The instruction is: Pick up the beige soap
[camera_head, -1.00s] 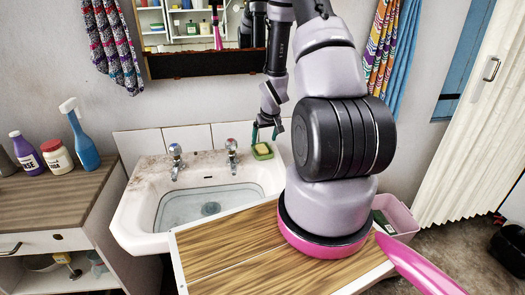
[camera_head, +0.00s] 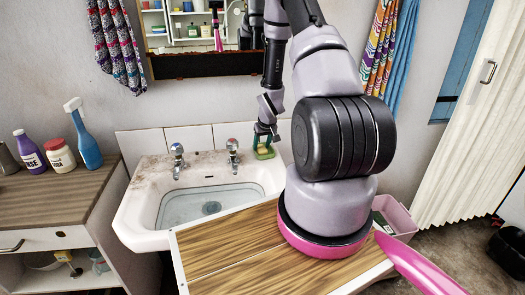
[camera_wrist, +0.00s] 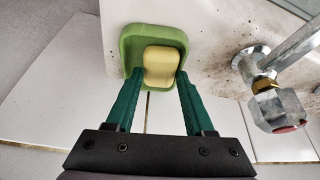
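The beige soap (camera_wrist: 161,66) lies in a green soap dish (camera_wrist: 129,49) in the wrist view. In the head view the soap (camera_head: 263,151) and dish (camera_head: 270,155) are small, on the back right corner of the sink, partly hidden by my gripper. My gripper (camera_wrist: 156,80) is open, its two green fingers apart on either side of the soap's near end. It also shows in the head view (camera_head: 262,146), pointing down over the dish. I cannot tell whether the fingers touch the soap or the dish.
A tap (camera_wrist: 272,98) with a red-marked knob stands right of the dish in the wrist view. The white sink (camera_head: 140,213) has a second tap (camera_head: 177,160). White tiles (camera_head: 188,138) line the wall behind. A wooden cabinet (camera_head: 60,198) holds bottles at left.

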